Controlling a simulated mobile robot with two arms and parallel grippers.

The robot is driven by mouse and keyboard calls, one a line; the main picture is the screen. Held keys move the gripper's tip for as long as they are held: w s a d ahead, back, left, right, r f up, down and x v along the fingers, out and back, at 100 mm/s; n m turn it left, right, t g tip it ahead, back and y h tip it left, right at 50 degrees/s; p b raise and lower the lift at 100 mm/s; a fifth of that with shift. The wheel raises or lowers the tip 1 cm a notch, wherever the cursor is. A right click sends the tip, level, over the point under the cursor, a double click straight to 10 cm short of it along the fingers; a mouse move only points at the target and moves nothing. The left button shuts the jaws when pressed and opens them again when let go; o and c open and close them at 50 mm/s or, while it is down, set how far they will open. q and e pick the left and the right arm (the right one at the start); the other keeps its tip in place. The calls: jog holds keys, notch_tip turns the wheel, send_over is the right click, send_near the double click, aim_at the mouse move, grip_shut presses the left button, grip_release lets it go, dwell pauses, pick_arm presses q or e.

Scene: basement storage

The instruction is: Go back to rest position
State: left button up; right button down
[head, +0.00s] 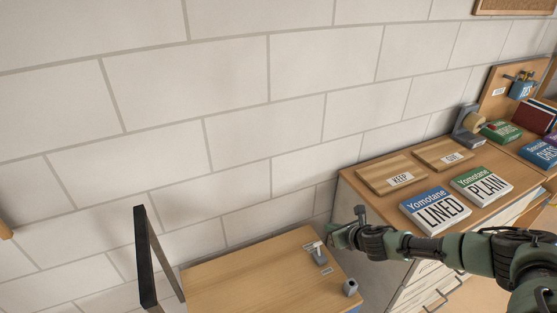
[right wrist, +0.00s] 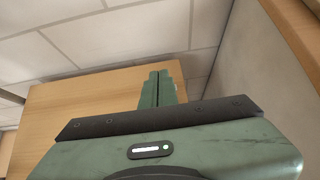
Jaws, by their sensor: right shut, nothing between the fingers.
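My right arm reaches in from the right edge of the head view. Its gripper (head: 337,238) is over the gap between a low wooden table and a wooden-topped cabinet. In the right wrist view the two green fingers (right wrist: 158,88) are pressed together with nothing between them. Behind them is a wooden surface (right wrist: 95,88). My left gripper is in neither view.
The low table (head: 235,278) carries a small grey holder (head: 319,256) and a grey cup-like piece (head: 350,288). The cabinet top (head: 378,205) holds two wooden boards, marked KEEP (head: 378,183) and GIVE (head: 432,160), and LINED (head: 435,211) and PLAIN (head: 481,186) pads. A dark upright panel (head: 146,258) stands left.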

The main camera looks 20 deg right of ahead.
jog(key=s+a+m, duration=0.4)
jog(key=a+m, duration=0.1)
jog(key=a, duration=0.3)
jog(key=s+a+m+g+y, duration=0.1)
jog(key=s+a+m, duration=0.35)
jog(key=a, duration=0.45)
jog(key=s+a+m, duration=0.3)
jog(key=a+m, duration=0.2)
jog(key=a, duration=0.3)
jog(key=s+d+r+m+g+h, duration=0.1)
jog(key=s+d+r+m+g, duration=0.2)
jog(key=s+m, duration=0.75)
jog(key=s+d+r+m+g+h, duration=0.1)
jog(key=s+d+r+m+g, duration=0.2)
jog(key=s+m, duration=0.75)
notch_tip(320, 180, down, 28)
jog(key=s+g+b, duration=0.1)
jog(key=s+b, duration=0.1)
jog(key=s+d+f, duration=0.1)
jog(key=s+f, duration=0.7)
jog(key=s+d+f+g+b, duration=0.1)
jog(key=s+d+f, duration=0.1)
jog(key=s+f, duration=0.7)
jog(key=shift+d+f+n, duration=0.25)
jog(key=shift+f+n, duration=0.05)
jog(key=shift+n, duration=0.15)
